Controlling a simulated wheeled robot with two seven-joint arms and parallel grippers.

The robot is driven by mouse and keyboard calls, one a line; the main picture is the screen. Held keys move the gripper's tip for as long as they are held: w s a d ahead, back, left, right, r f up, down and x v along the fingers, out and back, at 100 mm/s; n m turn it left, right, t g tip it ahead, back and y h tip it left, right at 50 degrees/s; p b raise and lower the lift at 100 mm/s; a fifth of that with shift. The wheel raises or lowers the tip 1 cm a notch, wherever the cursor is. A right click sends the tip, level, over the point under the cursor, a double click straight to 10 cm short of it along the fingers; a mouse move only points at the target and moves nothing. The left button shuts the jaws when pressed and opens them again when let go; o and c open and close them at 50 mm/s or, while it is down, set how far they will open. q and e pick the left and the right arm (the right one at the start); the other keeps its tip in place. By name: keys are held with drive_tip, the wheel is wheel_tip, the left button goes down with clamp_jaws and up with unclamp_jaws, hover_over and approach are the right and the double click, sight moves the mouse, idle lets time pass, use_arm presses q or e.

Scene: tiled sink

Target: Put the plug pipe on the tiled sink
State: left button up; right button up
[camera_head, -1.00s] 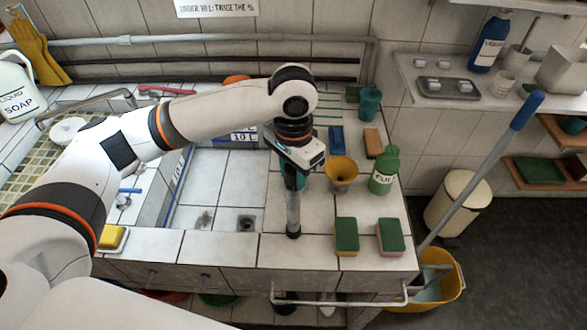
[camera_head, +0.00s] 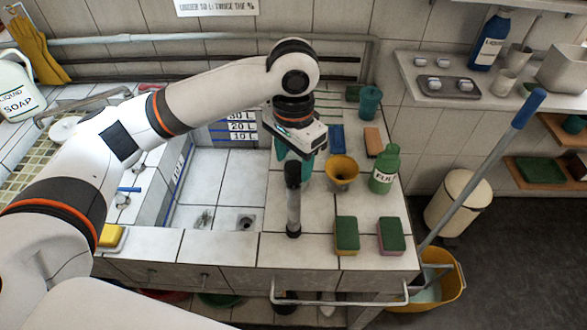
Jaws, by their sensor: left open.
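The plug pipe (camera_head: 294,208) is a grey tube with a black top and a black foot. It stands upright on the tiled sink (camera_head: 320,216), on the counter strip right of the basin, near the front edge. My left gripper (camera_head: 291,157) points down just above and behind the pipe's top, with teal fingers partly seen. It is open and appears apart from the pipe. The basin's drain hole (camera_head: 246,222) is bare, left of the pipe. My right gripper is out of view.
A yellow funnel (camera_head: 342,173) and a green bottle (camera_head: 384,169) stand right of the gripper. Two sponges (camera_head: 347,234) lie right of the pipe. A mop handle (camera_head: 480,173) leans at the right. The basin floor is mostly clear.

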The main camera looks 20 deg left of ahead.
use_arm(q)
wheel_tip(320, 180, up, 9)
drive_tip(key=shift+f, duration=0.2)
idle(0.5)
